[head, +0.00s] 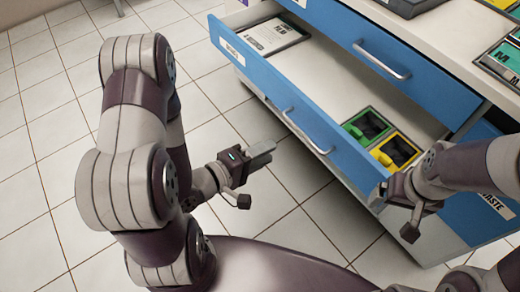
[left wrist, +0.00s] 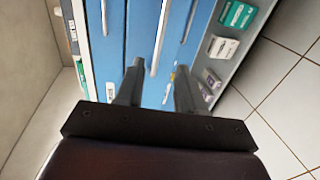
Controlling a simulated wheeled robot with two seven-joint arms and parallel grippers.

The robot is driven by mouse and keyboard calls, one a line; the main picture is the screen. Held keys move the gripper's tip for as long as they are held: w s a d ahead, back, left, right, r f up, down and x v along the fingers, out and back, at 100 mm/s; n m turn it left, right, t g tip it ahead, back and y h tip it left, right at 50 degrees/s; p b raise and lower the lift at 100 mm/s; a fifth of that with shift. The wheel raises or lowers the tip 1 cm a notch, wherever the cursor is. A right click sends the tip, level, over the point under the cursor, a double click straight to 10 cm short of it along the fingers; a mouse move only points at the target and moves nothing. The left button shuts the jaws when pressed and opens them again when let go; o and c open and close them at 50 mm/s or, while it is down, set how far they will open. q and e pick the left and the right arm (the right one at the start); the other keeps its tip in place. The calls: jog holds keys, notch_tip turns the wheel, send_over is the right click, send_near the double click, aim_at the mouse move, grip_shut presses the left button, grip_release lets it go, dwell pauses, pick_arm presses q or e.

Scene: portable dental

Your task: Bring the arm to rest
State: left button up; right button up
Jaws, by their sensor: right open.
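My left arm rises at the left of the head view, and its gripper (head: 264,154) hangs over the tiled floor, in front of the open drawer's blue front and apart from it. In the left wrist view the left gripper (left wrist: 158,72) shows two fingers with a gap between them and nothing held. My right arm comes in from the right edge. Its gripper (head: 380,196) is open, close to the right end of the open drawer front. I cannot tell whether it touches the front. I see nothing in it.
A blue cabinet has an open drawer (head: 309,138) holding a labelled white case (head: 268,36), a green bin (head: 367,125) and a yellow bin (head: 396,150). A closed drawer (head: 350,22) is above. Boxes lie on the worktop. The tiled floor (head: 50,110) at left is clear.

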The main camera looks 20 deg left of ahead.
pick_arm(q)
jog(key=shift+s+a+r, duration=0.1)
jog(key=shift+s+a, duration=0.2)
jog(key=shift+s, duration=0.25)
jog(key=w+a+f+m+g+y, duration=0.2)
jog(key=a+m+g+y, duration=0.5)
jog(key=a+m+y, duration=0.2)
jog(key=s+d+r+m+g+p, duration=0.2)
jog(key=s+d+r+g, duration=0.2)
jog(key=s+r, duration=0.15)
notch_tip(320, 180, up, 28)
jog(key=p, duration=2.8)
jog(key=shift+w+a+r, duration=0.15)
jog(key=shift+a+r, duration=0.1)
